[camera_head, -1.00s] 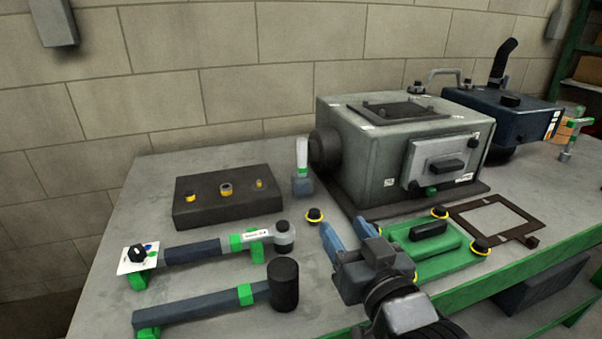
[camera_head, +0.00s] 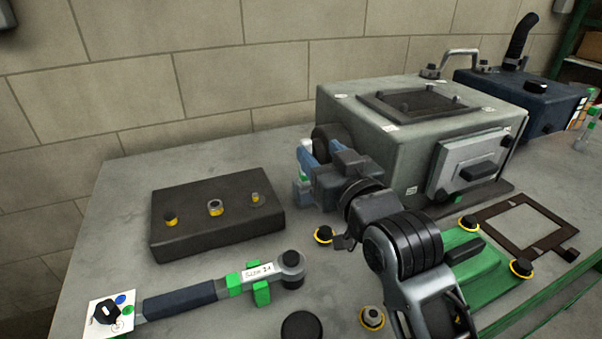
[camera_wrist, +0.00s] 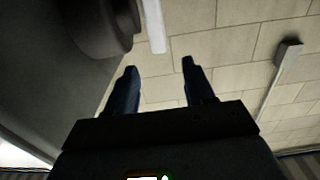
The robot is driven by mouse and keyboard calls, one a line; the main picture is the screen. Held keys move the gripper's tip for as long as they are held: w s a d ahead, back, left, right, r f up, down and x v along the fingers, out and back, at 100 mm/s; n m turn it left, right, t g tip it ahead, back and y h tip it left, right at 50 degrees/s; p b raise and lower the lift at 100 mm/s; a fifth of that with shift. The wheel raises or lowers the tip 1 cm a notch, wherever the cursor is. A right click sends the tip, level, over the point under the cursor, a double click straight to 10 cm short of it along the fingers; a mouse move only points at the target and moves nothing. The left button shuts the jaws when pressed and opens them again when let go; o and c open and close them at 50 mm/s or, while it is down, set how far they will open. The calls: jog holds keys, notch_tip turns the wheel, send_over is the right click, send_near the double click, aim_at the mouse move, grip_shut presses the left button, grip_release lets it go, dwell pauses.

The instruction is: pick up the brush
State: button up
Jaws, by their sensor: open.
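The brush (camera_head: 303,178) stands upright on the bench, left of the grey machine; it has a pale upper part, a green band and a blue-grey base. My gripper partly hides it in the head view. My gripper (camera_head: 313,152), with blue fingers, is open and reaches level in front of the brush, close to it. In the wrist view, a pale strip that looks like the brush (camera_wrist: 153,27) shows at the top, beyond and between the open fingers (camera_wrist: 160,70). I cannot tell whether the fingers touch it.
The grey machine (camera_head: 395,150) with its dark round port (camera_wrist: 100,25) is close beside my gripper. A dark block (camera_head: 200,235) with small fittings lies to the left. A torque wrench (camera_head: 190,297) lies in front. A green plate (camera_head: 475,285) lies to the right.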

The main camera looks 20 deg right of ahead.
aim_at(308, 144)
jog(key=w, duration=0.4)
jog(key=w+p, duration=0.1)
jog(key=w, duration=0.2)
jog(key=shift+f, duration=0.4)
jog(key=shift+s, duration=0.1)
grip_shut()
